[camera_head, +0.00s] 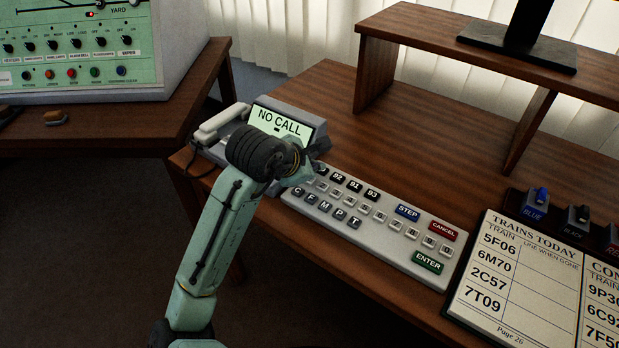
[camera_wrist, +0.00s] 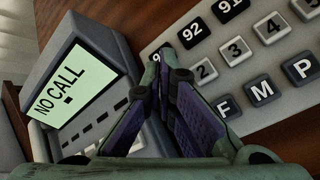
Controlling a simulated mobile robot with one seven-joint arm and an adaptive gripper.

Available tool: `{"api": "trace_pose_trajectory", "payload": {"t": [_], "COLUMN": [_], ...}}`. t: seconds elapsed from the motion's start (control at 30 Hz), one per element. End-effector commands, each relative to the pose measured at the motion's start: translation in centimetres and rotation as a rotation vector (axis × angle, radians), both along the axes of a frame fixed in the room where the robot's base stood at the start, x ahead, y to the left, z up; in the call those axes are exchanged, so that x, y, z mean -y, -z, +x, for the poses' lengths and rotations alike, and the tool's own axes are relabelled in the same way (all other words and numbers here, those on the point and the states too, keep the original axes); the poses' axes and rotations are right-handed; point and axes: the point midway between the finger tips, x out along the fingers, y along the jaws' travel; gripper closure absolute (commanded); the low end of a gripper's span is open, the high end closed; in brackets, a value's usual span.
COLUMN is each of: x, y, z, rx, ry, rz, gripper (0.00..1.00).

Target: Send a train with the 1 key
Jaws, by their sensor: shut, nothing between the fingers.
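The grey keypad (camera_head: 375,235) lies on the wooden desk with black, white and coloured keys. My gripper (camera_head: 312,172) is at its left end, fingers together and empty. In the wrist view my fingertips (camera_wrist: 160,68) are over the left end of the number row, just below a black key starting with 9 (camera_wrist: 158,52). The white 2 key (camera_wrist: 203,71) shows just right of them, then 3 (camera_wrist: 235,49) and 4. The 1 key is hidden behind my fingers. I cannot tell whether the tips touch a key.
A phone unit with a lit screen (camera_head: 279,123) reading NO CALL stands left of the keypad, close to my gripper. The green ENTER key (camera_head: 428,262) is at the keypad's right end. A TRAINS TODAY sheet (camera_head: 520,285) lies further right. A raised shelf (camera_head: 480,45) stands behind.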

Motion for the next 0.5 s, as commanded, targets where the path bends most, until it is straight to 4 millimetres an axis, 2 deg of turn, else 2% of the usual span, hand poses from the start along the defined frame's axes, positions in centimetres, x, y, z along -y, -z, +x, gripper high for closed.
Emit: {"api": "trace_pose_trajectory", "payload": {"t": [0.5], "x": [0.08], "y": [0.64], "z": [-0.02], "rx": [-0.001], "ry": [0.002], "rz": [-0.002], "gripper": [1.0]}}
